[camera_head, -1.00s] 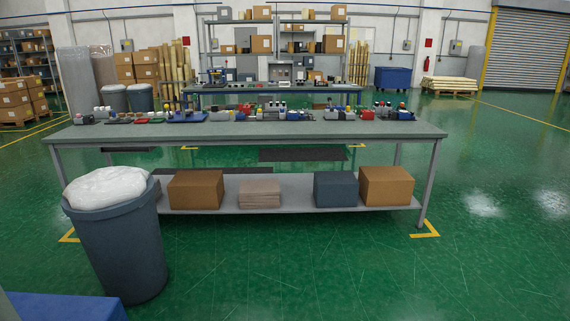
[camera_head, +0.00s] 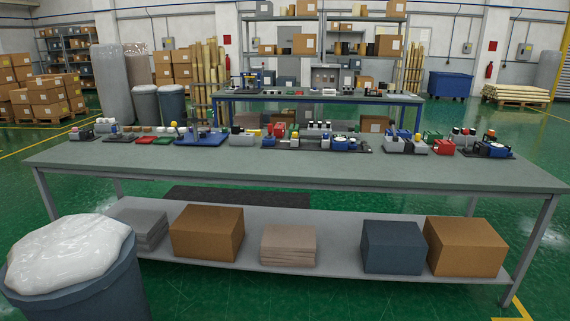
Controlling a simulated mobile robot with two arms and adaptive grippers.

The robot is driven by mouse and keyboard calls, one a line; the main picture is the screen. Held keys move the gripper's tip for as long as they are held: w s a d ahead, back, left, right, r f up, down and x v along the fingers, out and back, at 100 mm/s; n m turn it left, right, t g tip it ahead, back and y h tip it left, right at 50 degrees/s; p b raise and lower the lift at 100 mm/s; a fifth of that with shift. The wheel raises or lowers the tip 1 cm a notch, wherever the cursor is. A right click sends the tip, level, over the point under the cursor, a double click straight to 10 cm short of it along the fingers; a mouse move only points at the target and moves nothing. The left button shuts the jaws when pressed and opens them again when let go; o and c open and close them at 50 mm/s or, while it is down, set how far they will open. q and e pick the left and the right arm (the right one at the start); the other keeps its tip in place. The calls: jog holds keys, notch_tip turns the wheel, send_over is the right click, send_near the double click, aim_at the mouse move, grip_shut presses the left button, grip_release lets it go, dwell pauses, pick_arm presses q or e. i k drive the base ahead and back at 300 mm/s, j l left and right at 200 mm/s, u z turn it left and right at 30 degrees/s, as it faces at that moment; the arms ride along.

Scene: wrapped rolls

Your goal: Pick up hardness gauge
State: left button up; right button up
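I cannot pick out the hardness gauge for certain. Many small devices stand along the near workbench (camera_head: 300,170), in groups on dark and blue mats. A blue tray with small parts (camera_head: 203,138) is left of the middle. A dark tray with several blue and grey devices (camera_head: 320,138) is at the middle. Red and grey items (camera_head: 446,147) and a blue device on a dark mat (camera_head: 490,150) are at the right. Neither of my grippers is in view.
A large bin with a white bag (camera_head: 70,275) stands at the front left. Boxes (camera_head: 207,232) and a dark blue box (camera_head: 392,246) lie on the bench's lower shelf. A second workbench (camera_head: 330,97) stands behind. Green floor shows at the front middle.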

aim_at(210, 112)
jog(key=i+j+u, duration=0.1)
jog(key=i+u, duration=0.15)
jog(key=i, duration=0.5)
jog(key=i+u, duration=0.2)
jog(key=i, duration=0.55)
jog(key=i+l+u, duration=0.25)
jog(key=i, duration=0.5)
jog(key=j, duration=0.1)
